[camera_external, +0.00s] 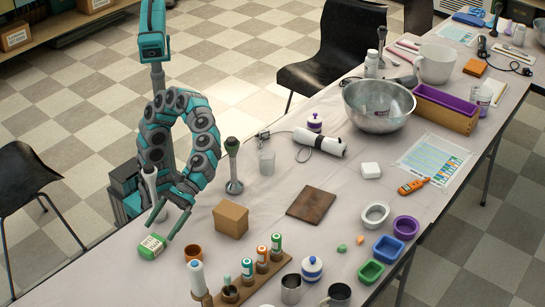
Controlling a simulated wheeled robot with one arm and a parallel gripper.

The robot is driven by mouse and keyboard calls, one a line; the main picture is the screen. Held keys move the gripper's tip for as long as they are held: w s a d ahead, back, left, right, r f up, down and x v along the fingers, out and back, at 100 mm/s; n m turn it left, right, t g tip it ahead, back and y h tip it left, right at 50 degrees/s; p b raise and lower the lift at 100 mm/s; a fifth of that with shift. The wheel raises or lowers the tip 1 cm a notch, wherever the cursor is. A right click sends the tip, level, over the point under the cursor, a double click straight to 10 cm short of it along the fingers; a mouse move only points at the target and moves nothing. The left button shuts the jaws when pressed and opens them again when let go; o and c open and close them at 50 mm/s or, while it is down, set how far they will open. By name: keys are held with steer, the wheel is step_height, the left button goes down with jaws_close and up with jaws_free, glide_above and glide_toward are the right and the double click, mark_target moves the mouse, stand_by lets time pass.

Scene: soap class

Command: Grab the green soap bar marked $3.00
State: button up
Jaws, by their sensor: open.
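The green soap bar (151,246) lies near the table's left edge. It has a pale label on top, but the print is too small to read. My gripper (168,231) is open, its two fingers pointing down and spread near the soap bar. One finger comes down just above the bar's far side, and the other is to its right. I cannot tell whether either finger touches the bar. Nothing shows between the fingers.
A small orange-brown cup (193,253) stands right of the soap. A cardboard box (231,219) is further right. A wooden rack (255,279) with several small bottles is in front. A stick blender (233,168) stands behind the box. A dark board (313,205) lies mid-table.

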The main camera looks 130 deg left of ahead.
mark_target(151, 243)
steer(key=x, duration=0.7)
steer(key=shift+d, duration=0.1)
steer(key=shift+c, duration=0.2)
